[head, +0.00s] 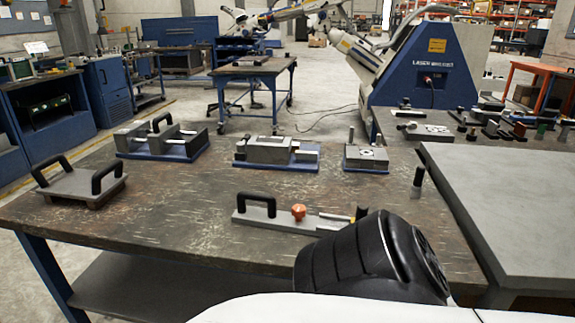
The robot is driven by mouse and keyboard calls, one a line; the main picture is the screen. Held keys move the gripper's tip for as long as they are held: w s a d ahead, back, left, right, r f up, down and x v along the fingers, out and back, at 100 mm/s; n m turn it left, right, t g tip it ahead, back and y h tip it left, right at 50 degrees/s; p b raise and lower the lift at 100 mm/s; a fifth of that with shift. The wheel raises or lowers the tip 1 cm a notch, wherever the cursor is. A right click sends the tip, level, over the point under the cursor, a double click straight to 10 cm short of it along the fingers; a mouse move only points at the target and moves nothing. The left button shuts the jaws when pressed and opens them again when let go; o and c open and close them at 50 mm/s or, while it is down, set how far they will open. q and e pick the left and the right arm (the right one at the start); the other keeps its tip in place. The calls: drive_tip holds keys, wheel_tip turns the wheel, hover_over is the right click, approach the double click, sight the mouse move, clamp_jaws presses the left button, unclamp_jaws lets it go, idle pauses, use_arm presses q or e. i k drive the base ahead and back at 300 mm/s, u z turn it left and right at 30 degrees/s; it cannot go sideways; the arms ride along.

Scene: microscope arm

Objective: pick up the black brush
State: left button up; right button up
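I cannot single out the black brush for sure. A small dark upright piece (418,177) stands near the right side of the worn brown table (170,225). A dark piece with a yellow band (358,214) sits at the end of a grey bar fixture, partly hidden by a black rounded part of my arm. Neither of my grippers shows in the head view, so nothing is seen held.
A flat plate with two black handles (80,185) lies at the table's left. Blue-based fixtures (163,142), (276,152), (366,157) stand along the back. A grey bar fixture (275,220) with an orange knob is in front. A grey-topped table (505,200) adjoins right.

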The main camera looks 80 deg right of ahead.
sight(416, 187)
drive_tip(key=k, duration=1.1)
drive_tip(key=z, duration=0.3)
